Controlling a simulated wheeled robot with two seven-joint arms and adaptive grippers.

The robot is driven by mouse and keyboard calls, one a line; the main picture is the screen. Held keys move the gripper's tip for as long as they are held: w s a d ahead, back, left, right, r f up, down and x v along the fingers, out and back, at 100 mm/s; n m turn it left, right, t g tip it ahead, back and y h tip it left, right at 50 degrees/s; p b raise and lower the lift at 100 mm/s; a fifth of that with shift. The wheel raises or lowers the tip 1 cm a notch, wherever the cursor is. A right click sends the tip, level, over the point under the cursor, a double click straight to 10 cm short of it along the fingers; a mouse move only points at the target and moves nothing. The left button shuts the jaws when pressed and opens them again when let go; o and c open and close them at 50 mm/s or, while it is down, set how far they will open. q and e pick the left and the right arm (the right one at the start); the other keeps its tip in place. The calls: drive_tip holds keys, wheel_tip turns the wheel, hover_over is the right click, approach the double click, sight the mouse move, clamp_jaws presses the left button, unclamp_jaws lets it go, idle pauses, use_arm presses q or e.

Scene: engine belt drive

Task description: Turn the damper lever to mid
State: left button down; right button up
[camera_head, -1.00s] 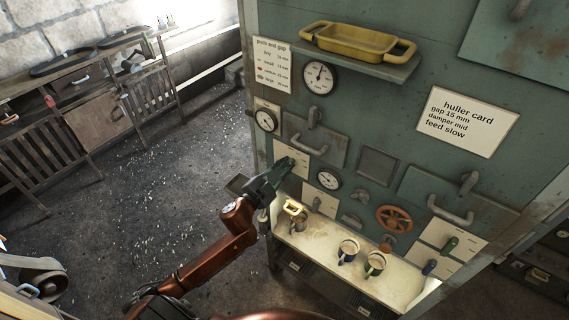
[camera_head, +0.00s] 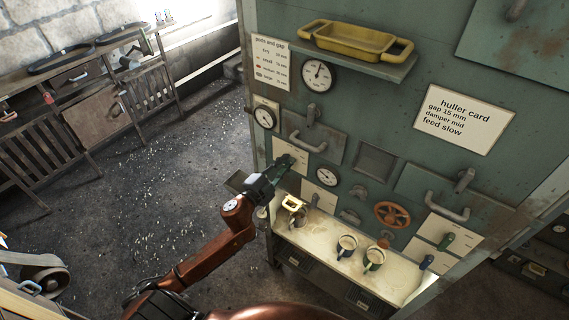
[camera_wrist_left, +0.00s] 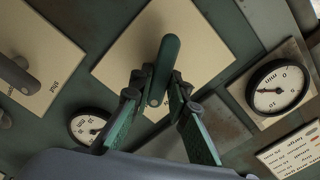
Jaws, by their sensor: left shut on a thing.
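A lever with a dark green handle (camera_wrist_left: 166,62) stands out from a cream plate in the left wrist view. Its plate (camera_head: 292,154) shows on the left part of the green machine panel in the head view. No label on this plate is readable, so I cannot confirm its name. My left gripper (camera_wrist_left: 160,92) is shut on the handle, one finger on each side. In the head view my left gripper (camera_head: 277,168) partly hides the lever. The huller card (camera_head: 464,119) reads "damper mid". My right gripper is not in view.
Another green-handled lever (camera_head: 446,241) sits on a plate at lower right. Several gauges, an orange handwheel (camera_head: 392,215) and grey pull handles crowd the panel. Mugs (camera_head: 374,259) stand on the ledge below. A yellow tray (camera_head: 356,41) sits on the shelf above.

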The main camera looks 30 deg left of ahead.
use_arm(q)
drive_tip(key=c, duration=1.9)
unclamp_jaws()
drive_tip(key=shift+s, duration=0.1)
drive_tip(key=s, duration=0.8)
drive_tip(key=s+a, duration=0.1)
drive_tip(key=s, duration=0.2)
drive_tip(key=shift+s, duration=0.4)
